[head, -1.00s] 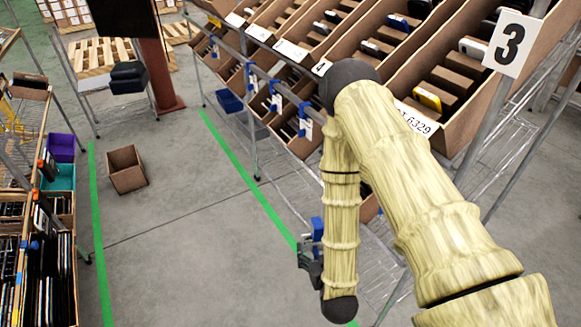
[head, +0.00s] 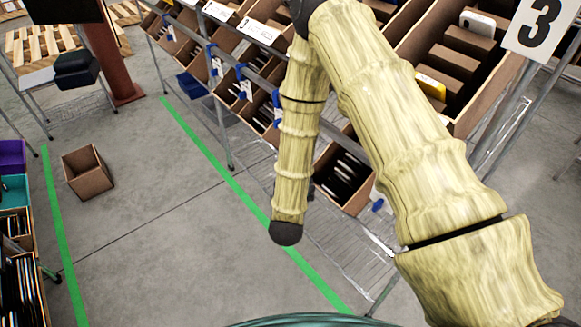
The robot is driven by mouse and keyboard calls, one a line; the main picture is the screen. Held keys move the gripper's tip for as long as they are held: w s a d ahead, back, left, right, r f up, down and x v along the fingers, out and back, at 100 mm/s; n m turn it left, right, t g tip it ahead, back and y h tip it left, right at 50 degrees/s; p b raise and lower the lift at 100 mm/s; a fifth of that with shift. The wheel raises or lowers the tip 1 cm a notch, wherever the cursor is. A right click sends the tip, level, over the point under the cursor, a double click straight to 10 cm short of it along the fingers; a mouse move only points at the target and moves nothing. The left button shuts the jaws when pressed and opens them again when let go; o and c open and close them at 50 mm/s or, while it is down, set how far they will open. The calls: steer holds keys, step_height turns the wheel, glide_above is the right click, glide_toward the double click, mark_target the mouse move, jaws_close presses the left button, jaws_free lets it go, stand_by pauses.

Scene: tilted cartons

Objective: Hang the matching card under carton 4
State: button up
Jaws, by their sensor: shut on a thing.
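Tilted brown cartons stand in rows on a wire rack, with white labels (head: 260,31) on the upper row's front edge. I cannot read which carton is number 4. White cards (head: 245,88) hang from blue clips on the rail below that row. A lower carton (head: 343,175) with dark items shows right of my forearm, and a blue piece (head: 378,205) is near its right end. My arm reaches across the rack front, its dark wrist joint low in the middle. My gripper's fingers and anything in them are hidden behind my forearm.
A large "3" sign (head: 541,30) stands at the upper right. An open brown box (head: 87,173) sits on the floor at left. A shelf with dark items (head: 22,270) edges the left.

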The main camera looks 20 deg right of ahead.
steer(key=shift+w+a+r+m+g+h+b, duration=0.1)
steer(key=shift+w+r+m+g+h+b, duration=0.2)
steer(key=shift+r+m+g+h, duration=1.05)
steer(key=shift+w+a+r+m+g+h+b, duration=0.1)
steer(key=shift+w+r+m+g+h+b, duration=0.2)
steer(key=shift+r+m+g+h, duration=1.05)
steer(key=shift+w+a+r+m+g+h+b, duration=0.15)
steer(key=shift+r+m+g+h+b, duration=0.25)
steer(key=shift+r+m+g+h, duration=0.9)
steer(key=shift+d+f+m+t+y, duration=0.2)
steer(key=shift+m+t+y, duration=0.15)
steer(key=shift+y, duration=0.25)
